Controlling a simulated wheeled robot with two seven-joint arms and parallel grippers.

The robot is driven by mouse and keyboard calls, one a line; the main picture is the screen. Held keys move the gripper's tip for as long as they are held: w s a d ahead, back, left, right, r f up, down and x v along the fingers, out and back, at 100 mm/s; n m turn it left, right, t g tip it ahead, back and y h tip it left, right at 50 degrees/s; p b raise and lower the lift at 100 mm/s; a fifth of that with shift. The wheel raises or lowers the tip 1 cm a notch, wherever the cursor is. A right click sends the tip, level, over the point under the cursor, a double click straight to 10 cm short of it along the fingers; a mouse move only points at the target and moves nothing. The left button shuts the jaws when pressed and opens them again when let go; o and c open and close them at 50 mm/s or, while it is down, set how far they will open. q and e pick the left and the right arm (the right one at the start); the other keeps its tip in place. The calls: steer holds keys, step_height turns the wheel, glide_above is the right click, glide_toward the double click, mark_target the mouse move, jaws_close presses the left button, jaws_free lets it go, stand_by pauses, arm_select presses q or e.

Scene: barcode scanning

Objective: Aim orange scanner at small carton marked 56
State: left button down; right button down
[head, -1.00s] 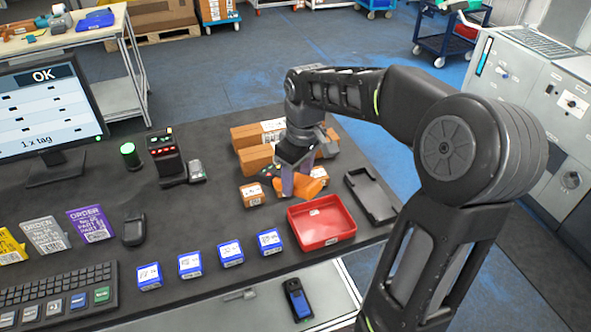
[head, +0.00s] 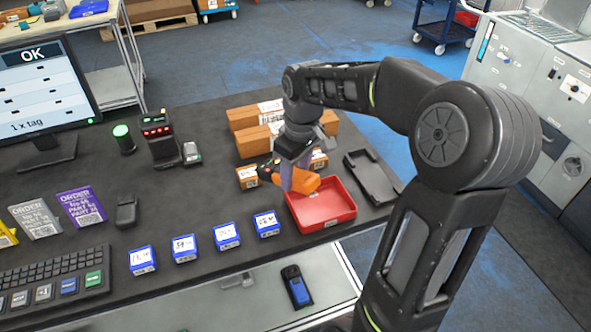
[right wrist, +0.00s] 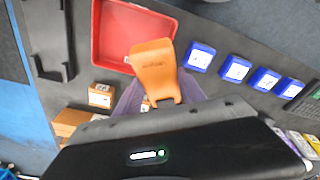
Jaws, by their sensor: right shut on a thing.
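My right gripper (head: 290,180) is shut on the orange scanner (head: 305,181) and holds it above the table at the left edge of the red tray. The scanner also shows in the right wrist view (right wrist: 154,70), between the purple fingers. A small carton (head: 247,177) stands just left of the gripper. Another small carton (head: 319,160) stands behind the gripper, partly hidden by it. My left gripper is not in view.
The red tray (head: 349,212) lies below and right of the scanner, with a black tray (head: 374,178) beyond it. Larger cartons (head: 247,140) stand behind the gripper. Several blue boxes (head: 227,237) line the table's front. The monitor (head: 45,90) reads OK.

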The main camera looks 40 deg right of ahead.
mark_target(295, 174)
steer(key=shift+f+b, duration=0.4)
steer(key=shift+f, duration=0.45)
step_height(295, 174, up, 9)
steer(key=p, duration=0.7)
step_height(295, 174, up, 3)
steer(key=shift+r, duration=0.1)
steer(key=shift+a, duration=0.1)
